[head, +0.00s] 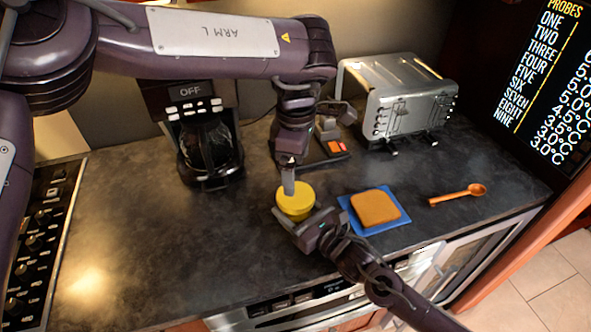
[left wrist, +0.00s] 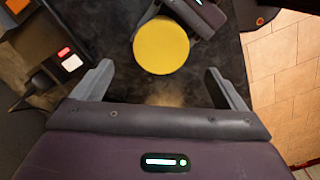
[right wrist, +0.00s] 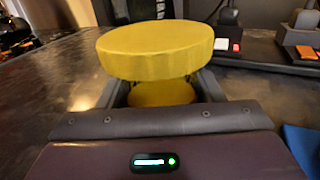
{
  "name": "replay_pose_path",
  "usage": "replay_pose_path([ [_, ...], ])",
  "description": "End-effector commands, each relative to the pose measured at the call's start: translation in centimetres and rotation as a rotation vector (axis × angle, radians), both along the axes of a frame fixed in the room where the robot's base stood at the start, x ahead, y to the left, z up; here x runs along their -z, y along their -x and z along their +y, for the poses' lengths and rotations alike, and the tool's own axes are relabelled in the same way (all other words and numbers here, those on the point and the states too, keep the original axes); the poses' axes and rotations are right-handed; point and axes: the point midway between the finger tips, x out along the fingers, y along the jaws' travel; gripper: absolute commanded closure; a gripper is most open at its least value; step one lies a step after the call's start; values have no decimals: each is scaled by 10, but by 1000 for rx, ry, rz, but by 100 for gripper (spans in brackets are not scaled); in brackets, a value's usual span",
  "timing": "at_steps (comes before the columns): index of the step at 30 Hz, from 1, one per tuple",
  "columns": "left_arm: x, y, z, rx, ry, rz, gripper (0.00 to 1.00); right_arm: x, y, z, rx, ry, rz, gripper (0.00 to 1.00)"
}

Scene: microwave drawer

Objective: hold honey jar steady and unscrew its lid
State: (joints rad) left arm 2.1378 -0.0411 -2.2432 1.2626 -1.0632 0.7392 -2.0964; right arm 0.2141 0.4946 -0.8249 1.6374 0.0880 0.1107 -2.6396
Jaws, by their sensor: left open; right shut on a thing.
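The honey jar's yellow lid (head: 296,197) shows from above near the counter's front, and as a round disc in the left wrist view (left wrist: 161,46). In the right wrist view the wide lid (right wrist: 155,48) sits above the narrower yellow jar body (right wrist: 162,93), which is largely hidden by my gripper. My right gripper (head: 303,226) is shut on the jar body below the lid, from the front. My left gripper (head: 288,183) points down just above the back of the lid. In the left wrist view its fingers (left wrist: 160,85) are wide apart, with the lid off beyond them.
A coffee maker (head: 207,140) and a silver toaster (head: 392,100) stand behind. The counter left of the jar is clear.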

Motion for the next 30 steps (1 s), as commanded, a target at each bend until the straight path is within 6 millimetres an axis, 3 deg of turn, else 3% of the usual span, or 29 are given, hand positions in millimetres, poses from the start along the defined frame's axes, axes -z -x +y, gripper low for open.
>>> replay_pose_path([
  [6,-1,0,1,416,-5,0,7,0,0,0,0,0,0,100],
  [10,0,1,2,555,-4,3,7,0,0,0,0,0,0,100],
  [16,13,1,2,611,-4,6,7,0,0,0,0,0,0,100],
  [24,55,1,2,607,-4,8,7,0,0,0,0,0,0,100],
  [30,75,1,2,607,-4,6,7,0,0,0,0,0,0,100],
])
